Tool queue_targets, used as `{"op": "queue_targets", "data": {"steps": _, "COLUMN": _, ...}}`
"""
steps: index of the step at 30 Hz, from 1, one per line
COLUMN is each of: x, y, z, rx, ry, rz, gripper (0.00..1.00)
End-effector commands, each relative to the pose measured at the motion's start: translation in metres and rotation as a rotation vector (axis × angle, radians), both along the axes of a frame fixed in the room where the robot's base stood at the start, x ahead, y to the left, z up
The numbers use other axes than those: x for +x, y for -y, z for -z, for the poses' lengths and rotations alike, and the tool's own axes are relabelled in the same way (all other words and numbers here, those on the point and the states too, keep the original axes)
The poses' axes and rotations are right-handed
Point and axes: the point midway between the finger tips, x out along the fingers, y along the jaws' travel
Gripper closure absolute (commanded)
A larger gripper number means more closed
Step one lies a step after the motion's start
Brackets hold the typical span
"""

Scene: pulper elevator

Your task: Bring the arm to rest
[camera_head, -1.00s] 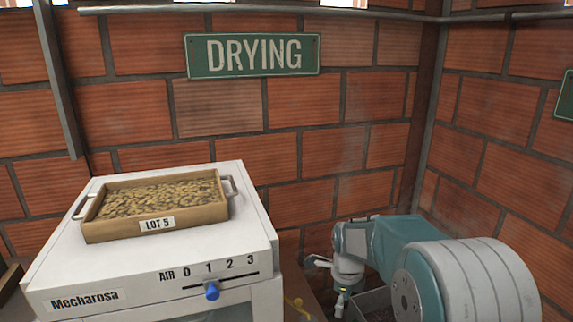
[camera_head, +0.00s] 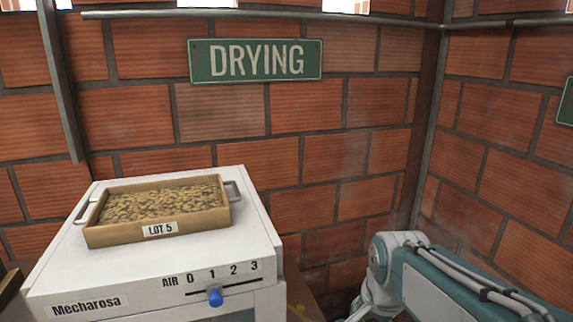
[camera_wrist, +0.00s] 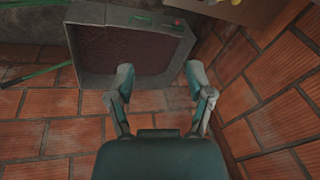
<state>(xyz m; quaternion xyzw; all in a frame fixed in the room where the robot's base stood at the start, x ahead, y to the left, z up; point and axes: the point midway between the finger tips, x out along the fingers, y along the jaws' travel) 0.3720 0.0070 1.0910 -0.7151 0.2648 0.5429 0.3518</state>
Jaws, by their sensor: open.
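My arm (camera_head: 440,275) shows at the lower right of the head view, to the right of the white dryer, with its lower end cut off by the frame. My gripper (camera_wrist: 158,80) shows in the wrist view. Its two fingers stand apart with nothing between them. Beyond the fingertips is a grey bin (camera_wrist: 88,65) filled with dark reddish-brown material; the gripper looks apart from it, though the exact gap is hard to tell.
A white Mecharosa dryer (camera_head: 120,270) stands at the left, bearing a LOT 5 wooden tray (camera_head: 110,233) of beans. Brick walls meet behind my arm. A green rod (camera_wrist: 38,75) lies left of the bin.

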Motion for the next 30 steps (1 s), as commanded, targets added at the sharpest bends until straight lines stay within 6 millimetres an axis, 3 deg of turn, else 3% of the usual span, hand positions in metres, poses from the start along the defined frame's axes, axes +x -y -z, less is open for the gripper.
{"op": "queue_targets", "data": {"steps": 6, "x": -0.060, "y": 0.004, "z": -0.017, "rx": -0.131, "ry": 0.105, "rz": -0.385, "gripper": 0.32}}
{"op": "queue_targets", "data": {"steps": 13, "x": -0.108, "y": 0.006, "z": -0.017, "rx": -0.288, "ry": 0.186, "rz": -0.733, "gripper": 0.32}}
{"op": "queue_targets", "data": {"steps": 18, "x": -0.121, "y": 0.006, "z": -0.014, "rx": -0.342, "ry": 0.204, "rz": -0.840, "gripper": 0.32}}
{"op": "queue_targets", "data": {"steps": 30, "x": -0.121, "y": 0.006, "z": -0.013, "rx": -0.345, "ry": 0.203, "rz": -0.848, "gripper": 0.32}}
